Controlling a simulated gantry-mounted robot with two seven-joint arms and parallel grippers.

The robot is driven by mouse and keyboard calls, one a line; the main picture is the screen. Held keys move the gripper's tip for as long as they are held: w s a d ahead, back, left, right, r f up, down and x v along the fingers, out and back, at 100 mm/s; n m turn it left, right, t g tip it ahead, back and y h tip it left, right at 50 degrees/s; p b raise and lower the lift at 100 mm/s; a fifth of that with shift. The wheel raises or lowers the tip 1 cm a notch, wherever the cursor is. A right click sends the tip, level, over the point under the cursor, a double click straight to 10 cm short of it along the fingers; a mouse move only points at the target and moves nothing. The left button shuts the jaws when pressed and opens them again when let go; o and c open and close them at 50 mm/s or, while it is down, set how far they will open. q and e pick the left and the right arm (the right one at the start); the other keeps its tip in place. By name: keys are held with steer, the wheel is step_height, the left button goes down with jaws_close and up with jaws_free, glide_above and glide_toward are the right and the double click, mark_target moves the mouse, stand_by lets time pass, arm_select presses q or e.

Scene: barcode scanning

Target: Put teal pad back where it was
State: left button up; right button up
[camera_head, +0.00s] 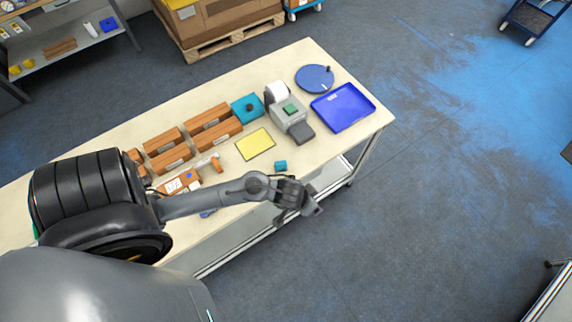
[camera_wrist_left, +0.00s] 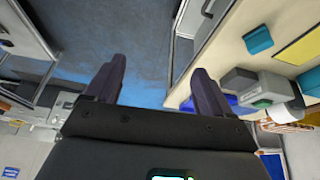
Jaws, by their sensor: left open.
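A small teal block (camera_head: 280,167) lies near the table's front edge, just right of the yellow sheet. It also shows in the left wrist view (camera_wrist_left: 258,40). A larger teal square (camera_head: 242,104) with a dark knob on it lies farther back, left of the grey machine. I cannot tell for certain which of the two is the teal pad. My left gripper (camera_head: 306,204) is open and empty, out past the front edge of the table. Its spread fingers show in the left wrist view (camera_wrist_left: 158,82) with floor between them. My right gripper is not in view.
The table (camera_head: 327,60) carries a yellow sheet (camera_head: 255,144), a grey machine (camera_head: 290,116) with a paper roll, a blue tray (camera_head: 343,107) and a round blue disc (camera_head: 314,78). Several brown bins (camera_head: 216,133) stand left. My arm covers part of the front left.

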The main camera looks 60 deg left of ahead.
arm_select(q)
steer(key=s+d+r+m+g, duration=0.1)
steer(key=s+r+m, duration=0.2)
steer(key=s+r, duration=0.4)
steer(key=shift+s+d+r+h, duration=0.15)
steer(key=shift+s+r+h, duration=0.2)
steer(key=shift+s, duration=0.55)
steer(key=shift+r, duration=0.15)
step_height(320, 180, up, 4)
steer(key=p, duration=0.4)
